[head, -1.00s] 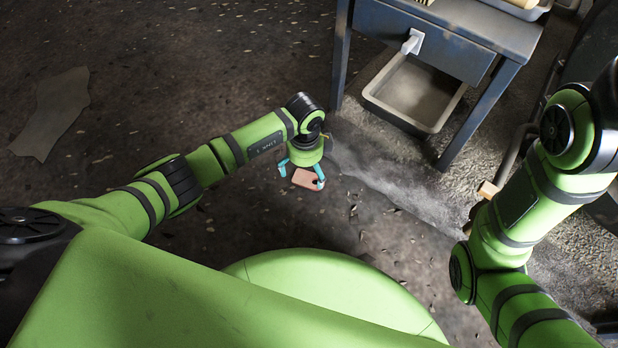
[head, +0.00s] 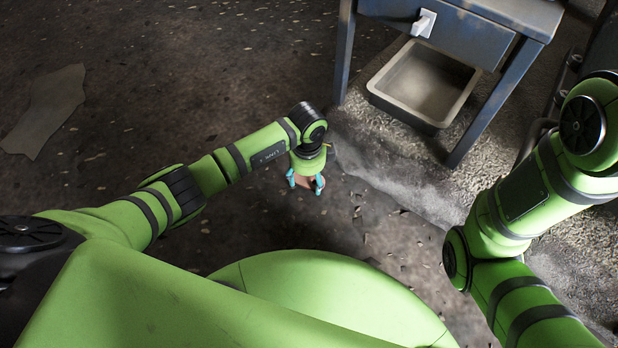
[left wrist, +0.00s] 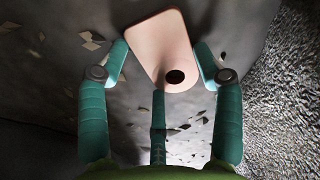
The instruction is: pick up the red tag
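The red tag (left wrist: 158,45) is a flat, pale reddish plate with rounded corners and a dark round hole, seen in the left wrist view. My left gripper (head: 305,184) has teal fingers. In the left wrist view two fingertips (left wrist: 161,50) meet the tag's opposite edges, and a third finger sits below the hole. The gripper appears shut on the tag. In the head view the tag (head: 305,184) is small and partly hidden between the fingers, with dark floor beneath. My right arm shows at the right, but its gripper is out of view.
A blue-grey bench (head: 470,35) stands at the upper right, with a white switch box (head: 424,22) on its front. A grey tray (head: 425,84) lies under it. A flat brown sheet (head: 45,108) lies at the far left. The floor between is largely clear.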

